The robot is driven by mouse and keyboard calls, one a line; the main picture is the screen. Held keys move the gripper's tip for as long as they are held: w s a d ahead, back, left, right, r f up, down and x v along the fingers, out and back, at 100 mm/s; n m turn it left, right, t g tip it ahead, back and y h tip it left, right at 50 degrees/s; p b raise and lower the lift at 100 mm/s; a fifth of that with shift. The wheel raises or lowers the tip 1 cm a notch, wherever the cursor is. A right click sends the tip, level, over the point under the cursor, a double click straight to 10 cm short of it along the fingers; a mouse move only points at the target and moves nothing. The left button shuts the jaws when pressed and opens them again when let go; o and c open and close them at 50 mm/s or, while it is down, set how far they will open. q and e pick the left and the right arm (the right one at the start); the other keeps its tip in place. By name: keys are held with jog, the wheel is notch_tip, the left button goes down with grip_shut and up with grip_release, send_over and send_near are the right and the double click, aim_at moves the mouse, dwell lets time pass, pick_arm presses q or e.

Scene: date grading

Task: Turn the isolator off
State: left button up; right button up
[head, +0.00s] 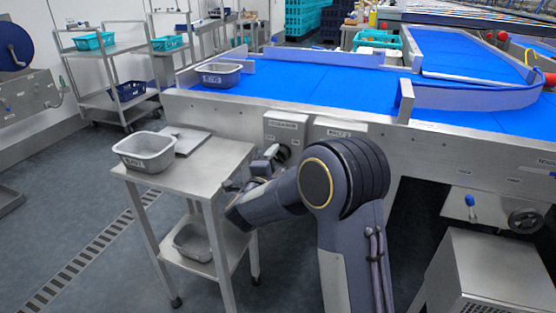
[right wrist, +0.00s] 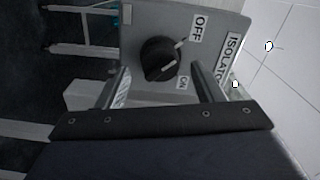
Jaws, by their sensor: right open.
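The isolator (head: 287,129) is a grey box on the front of the conveyor frame, with a label across its top. In the right wrist view, its round black knob (right wrist: 160,56) carries a short white mark on the side nearer the ON label (right wrist: 182,83). The OFF label (right wrist: 197,27) is farther from that mark. My right gripper (head: 268,160) is in front of the box, partly hidden by my arm in the head view. In the right wrist view its open fingers (right wrist: 161,87) stand either side of the knob's near side. Contact cannot be told. My left gripper is not in view.
A steel table (head: 205,168) with a grey tub (head: 147,150) stands left of my right arm. A second box (head: 340,131) is right of the isolator. The blue conveyor (head: 310,87) lies above. Open floor is at the left.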

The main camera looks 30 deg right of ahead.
jog(key=v, duration=0.6)
jog(key=shift+p, duration=0.3)
jog(key=s+a+r+n+y, duration=0.2)
jog(key=s+a+n+y, duration=0.2)
jog(key=s+n+y, duration=0.3)
jog(key=s+a+r+n+y, duration=0.2)
jog(key=s+a+n+y, duration=0.3)
jog(key=n+y, duration=0.4)
jog(key=s+a+f+n+g+y, duration=0.1)
jog(key=s+f+n+g, duration=0.25)
jog(key=s, duration=0.65)
jog(key=s+f+n+g, duration=0.3)
jog(key=s+f+n, duration=0.15)
jog(key=s, duration=0.55)
notch_tip(320, 180, up, 28)
jog(key=p, duration=2.8)
jog(key=shift+a, duration=0.2)
